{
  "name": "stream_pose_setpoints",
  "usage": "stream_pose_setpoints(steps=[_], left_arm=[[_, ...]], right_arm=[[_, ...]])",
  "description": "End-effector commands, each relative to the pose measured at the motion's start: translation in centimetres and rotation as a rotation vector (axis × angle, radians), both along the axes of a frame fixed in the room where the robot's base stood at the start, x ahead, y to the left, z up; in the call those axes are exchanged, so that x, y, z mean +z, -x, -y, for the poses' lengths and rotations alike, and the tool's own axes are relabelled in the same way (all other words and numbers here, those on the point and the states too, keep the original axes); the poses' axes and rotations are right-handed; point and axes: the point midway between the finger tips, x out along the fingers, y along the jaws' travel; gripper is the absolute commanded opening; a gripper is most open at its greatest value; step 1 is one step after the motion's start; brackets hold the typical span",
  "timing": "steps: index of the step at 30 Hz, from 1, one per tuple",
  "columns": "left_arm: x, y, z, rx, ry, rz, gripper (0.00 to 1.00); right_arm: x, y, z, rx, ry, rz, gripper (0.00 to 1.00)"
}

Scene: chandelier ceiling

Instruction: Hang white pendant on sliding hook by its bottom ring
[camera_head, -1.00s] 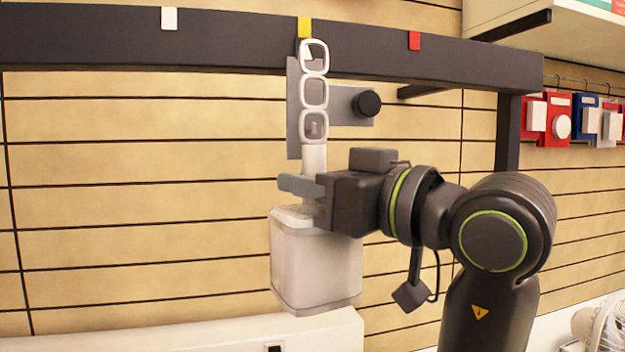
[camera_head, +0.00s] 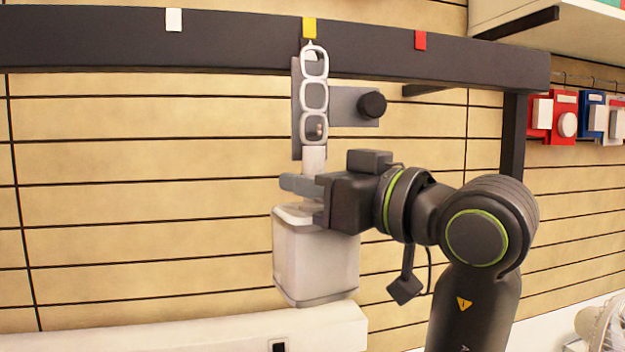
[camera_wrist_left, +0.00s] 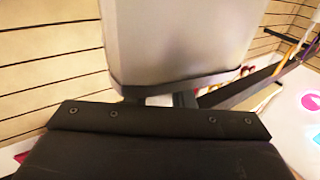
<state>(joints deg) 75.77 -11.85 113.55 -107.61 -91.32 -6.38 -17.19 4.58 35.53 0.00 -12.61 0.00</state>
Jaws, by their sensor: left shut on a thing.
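The white pendant has a chain of three rings above a stem and a boxy body (camera_head: 314,262). My left gripper (camera_head: 308,187) is shut on its stem below the rings, and the pendant hangs upright. The bottom ring (camera_head: 303,128) overlaps the grey sliding hook plate (camera_head: 345,106), which has a black knob and sits under the dark rail. A small pale tip shows inside the bottom ring; I cannot tell whether it passes through. In the left wrist view the pendant body (camera_wrist_left: 175,40) fills the upper middle, and the fingertips are hidden. My right gripper is not in view.
The dark rail (camera_head: 200,45) runs across the top with white, yellow and red markers; the hook plate is under the yellow one (camera_head: 309,27). Red and blue items (camera_head: 548,120) hang at the far right. A pale ledge (camera_head: 180,330) lies below.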

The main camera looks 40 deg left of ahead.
Motion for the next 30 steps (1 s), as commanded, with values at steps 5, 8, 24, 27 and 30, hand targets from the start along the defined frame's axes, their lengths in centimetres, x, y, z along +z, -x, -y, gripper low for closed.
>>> stream_pose_setpoints(steps=[5, 8, 24, 27, 30], left_arm=[[0.0, 0.0, -0.1, -0.001, -0.002, 0.001, 0.00], [0.0, 0.0, -0.1, 0.000, -0.002, 0.001, 0.00], [-1.1, -0.1, -0.2, 0.000, -0.002, 0.000, 0.00], [-1.1, -0.1, -0.2, 0.000, -0.002, 0.000, 0.00], [-1.1, -0.1, -0.2, 0.000, -0.002, 0.000, 0.00]], right_arm=[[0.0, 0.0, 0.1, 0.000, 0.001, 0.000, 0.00], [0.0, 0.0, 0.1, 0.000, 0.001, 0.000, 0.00], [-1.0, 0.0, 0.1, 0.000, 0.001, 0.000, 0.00], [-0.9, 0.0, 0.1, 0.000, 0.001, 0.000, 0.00], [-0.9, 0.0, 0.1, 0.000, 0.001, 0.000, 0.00]])
